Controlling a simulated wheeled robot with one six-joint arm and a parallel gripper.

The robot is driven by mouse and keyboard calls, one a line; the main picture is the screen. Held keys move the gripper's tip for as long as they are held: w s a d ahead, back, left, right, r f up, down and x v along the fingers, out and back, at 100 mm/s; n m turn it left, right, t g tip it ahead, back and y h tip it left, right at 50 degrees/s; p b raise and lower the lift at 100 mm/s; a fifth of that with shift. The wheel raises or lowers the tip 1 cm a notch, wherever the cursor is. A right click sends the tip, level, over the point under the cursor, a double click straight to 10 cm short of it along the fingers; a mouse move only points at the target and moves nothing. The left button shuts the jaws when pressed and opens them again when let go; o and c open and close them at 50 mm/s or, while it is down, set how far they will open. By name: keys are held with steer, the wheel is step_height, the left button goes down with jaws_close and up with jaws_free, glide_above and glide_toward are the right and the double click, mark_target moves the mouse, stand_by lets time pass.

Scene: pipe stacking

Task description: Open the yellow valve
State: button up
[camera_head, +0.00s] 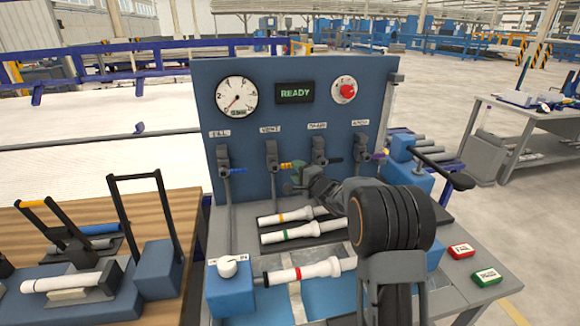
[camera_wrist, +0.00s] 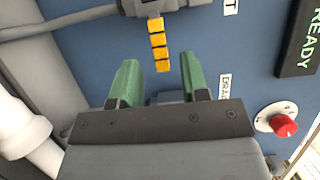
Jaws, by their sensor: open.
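The yellow valve handle (camera_head: 285,166) sticks out to the right from the second valve body on the blue panel (camera_head: 300,70). In the wrist view the yellow handle (camera_wrist: 158,45) is segmented and points toward the gap between my fingertips. My gripper (camera_head: 297,183) is close to the panel, just right of and below the handle. In the wrist view my gripper (camera_wrist: 163,68) shows two green fingers spread apart with nothing held. The handle's tip lies between the fingertips in the picture; I cannot tell its depth from them.
A blue-handled valve (camera_head: 232,170) is to the left; other valves are to the right. A gauge (camera_head: 237,96), a READY display (camera_head: 295,93) and a red button (camera_head: 347,90) sit above. White pipes (camera_head: 290,235) lie on the bench below. A wooden table (camera_head: 182,215) is left.

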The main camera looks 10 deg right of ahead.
mark_target(283, 166)
steer(key=shift+x, duration=2.3)
jaws_close()
